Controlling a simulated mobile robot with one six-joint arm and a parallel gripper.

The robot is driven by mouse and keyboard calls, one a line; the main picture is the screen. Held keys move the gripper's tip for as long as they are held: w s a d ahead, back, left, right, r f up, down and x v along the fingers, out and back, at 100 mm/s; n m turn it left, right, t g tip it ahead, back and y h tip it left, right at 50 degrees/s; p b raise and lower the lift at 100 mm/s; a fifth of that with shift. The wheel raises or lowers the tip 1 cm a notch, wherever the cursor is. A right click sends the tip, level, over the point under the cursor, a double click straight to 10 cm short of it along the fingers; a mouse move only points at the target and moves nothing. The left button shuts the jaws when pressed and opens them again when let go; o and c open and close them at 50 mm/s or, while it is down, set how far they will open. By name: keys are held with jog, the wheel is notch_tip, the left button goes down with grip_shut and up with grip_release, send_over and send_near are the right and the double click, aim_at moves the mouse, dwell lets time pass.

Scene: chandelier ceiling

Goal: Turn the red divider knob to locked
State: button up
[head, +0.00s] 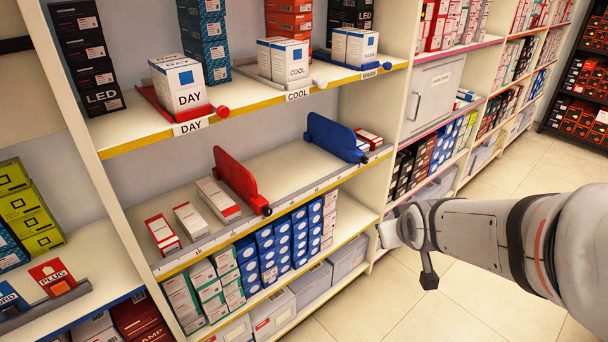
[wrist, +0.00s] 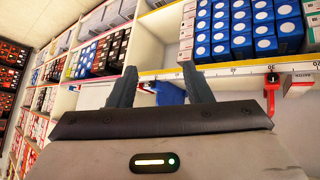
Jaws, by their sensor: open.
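The red divider (head: 236,178) stands upright across the middle shelf, with a small dark knob (head: 267,211) at its front end by the rail. In the wrist view the red divider (wrist: 270,97) shows right of my fingers, with its dark knob end (wrist: 272,78) at the rail. I cannot tell whether the knob is locked. The blue divider (head: 335,137) stands to its right; in the wrist view part of it (wrist: 170,92) shows between and beyond my fingers. My gripper (wrist: 159,76) is open and empty, apart from the red divider, in front of the shelving.
White and red boxes (head: 218,198) lie left of the red divider. Blue boxes (head: 272,246) fill the shelf below. The numbered front rail (wrist: 248,69) runs along the shelf edge. The tiled floor (head: 455,315) in front is clear.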

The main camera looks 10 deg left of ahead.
jog(key=w+a+f+n+t+y+b, duration=0.3)
jog(key=w+a+f+n+y+b, duration=0.3)
jog(key=a, duration=0.5)
jog(key=n+y+b, duration=0.4)
jog(key=y, duration=0.3)
send_near(269, 213)
jog(key=a, duration=0.1)
jog(key=x, duration=0.7)
jog(key=shift+w+r, duration=0.1)
jog(key=shift+w, duration=0.25)
jog(key=shift+c, duration=0.2)
jog(key=c, duration=0.9)
jog(key=shift+a, duration=0.2)
jog(key=shift+c, duration=0.2)
jog(key=shift+d, duration=0.15)
